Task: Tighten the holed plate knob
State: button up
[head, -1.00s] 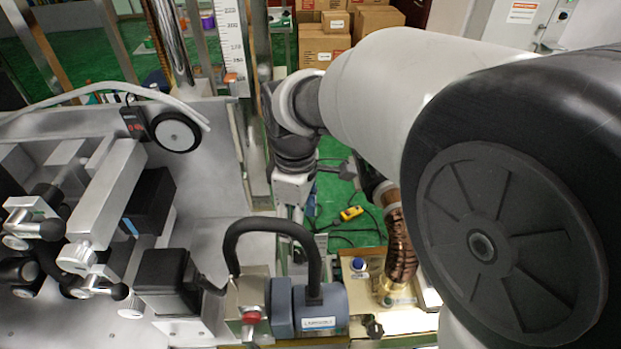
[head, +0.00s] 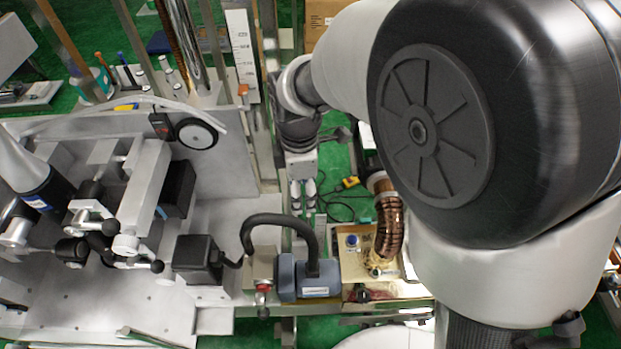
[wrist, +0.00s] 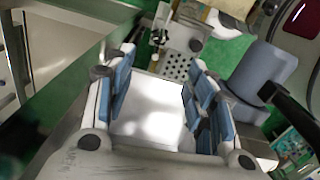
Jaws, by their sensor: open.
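A light grey plate with several holes (wrist: 174,68) shows beyond my fingers in the wrist view, near the top centre. A small dark knob (wrist: 196,45) sits at its upper edge, and another dark knob-like part (wrist: 159,38) is to its left. My gripper (wrist: 158,80) is open, its blue-padded fingers apart on both sides of a bright flat surface. I see nothing gripped. In the head view my gripper (head: 303,192) hangs fingers down above the green floor, behind the blue-grey motor. I cannot make out the holed plate or its knob there.
The blue-grey motor (head: 317,278) with its black hose (head: 283,222) stands in front of my gripper. A copper-coloured hose (head: 388,228) rises to the right. The grey machine panel (head: 225,165) with clamps and a black-rimmed dial (head: 197,133) fills the left. A metal upright stands beside my gripper.

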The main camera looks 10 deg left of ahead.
aim_at(303, 230)
notch_tip(303, 230, down, 17)
jog(key=shift+f+b, duration=0.1)
jog(key=shift+b, duration=0.6)
jog(key=shift+c, duration=0.2)
jog(key=c, duration=1)
jog(key=m+b, duration=0.1)
jog(key=m, duration=0.3)
jog(key=shift+m, duration=0.4)
jog(key=o, duration=1)
jog(key=shift+o, duration=0.2)
notch_tip(303, 230, up, 12)
